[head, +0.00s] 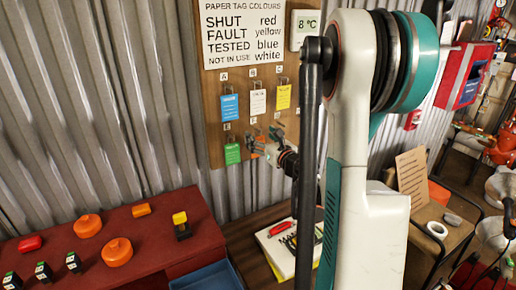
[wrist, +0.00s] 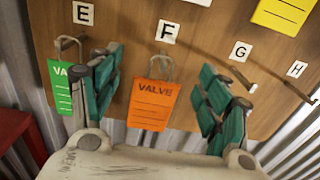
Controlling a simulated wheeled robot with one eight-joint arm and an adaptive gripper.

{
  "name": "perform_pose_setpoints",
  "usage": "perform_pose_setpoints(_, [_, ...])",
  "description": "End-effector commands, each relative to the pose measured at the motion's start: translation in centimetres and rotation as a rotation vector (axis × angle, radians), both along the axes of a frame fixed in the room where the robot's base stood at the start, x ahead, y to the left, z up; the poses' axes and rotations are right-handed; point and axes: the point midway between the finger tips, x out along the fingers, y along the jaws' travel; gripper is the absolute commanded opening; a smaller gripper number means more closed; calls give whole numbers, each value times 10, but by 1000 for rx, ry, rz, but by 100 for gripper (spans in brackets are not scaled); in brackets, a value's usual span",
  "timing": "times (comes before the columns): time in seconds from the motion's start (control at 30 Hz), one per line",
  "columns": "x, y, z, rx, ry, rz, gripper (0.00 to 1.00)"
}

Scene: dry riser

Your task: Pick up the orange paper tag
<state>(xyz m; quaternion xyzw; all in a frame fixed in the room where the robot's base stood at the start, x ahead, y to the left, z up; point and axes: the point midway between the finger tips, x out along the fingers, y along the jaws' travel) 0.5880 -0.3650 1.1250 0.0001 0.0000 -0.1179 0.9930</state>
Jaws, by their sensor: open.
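The orange paper tag (wrist: 151,104), printed VALVE, hangs by a loop from a hook under the letter F on a wooden board (wrist: 130,25). In the wrist view my open gripper (wrist: 160,88) has one teal finger on each side of the tag, apart from it. The left finger is close to the green tag (wrist: 61,88) under E. In the head view my gripper (head: 272,146) is at the lower part of the board, small and partly hidden by my arm. Only bits of orange show there, so the tag's outline is unclear.
Blue (head: 229,107), white (head: 258,102) and yellow (head: 283,97) tags hang in the row above. Bare pegs stick out under G and H, right of my gripper. A red bench (head: 150,230) with orange parts stands at left below.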

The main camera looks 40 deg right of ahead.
Motion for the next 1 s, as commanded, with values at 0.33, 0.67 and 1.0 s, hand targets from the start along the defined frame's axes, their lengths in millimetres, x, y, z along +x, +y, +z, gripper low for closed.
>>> perform_pose_setpoints(0.33, [26,-7,0,0,0,0,70])
perform_pose_setpoints(0.67, [25,-6,0,0,0,0,38])
perform_pose_setpoints(1.0, [25,-6,0,0,0,0,35])
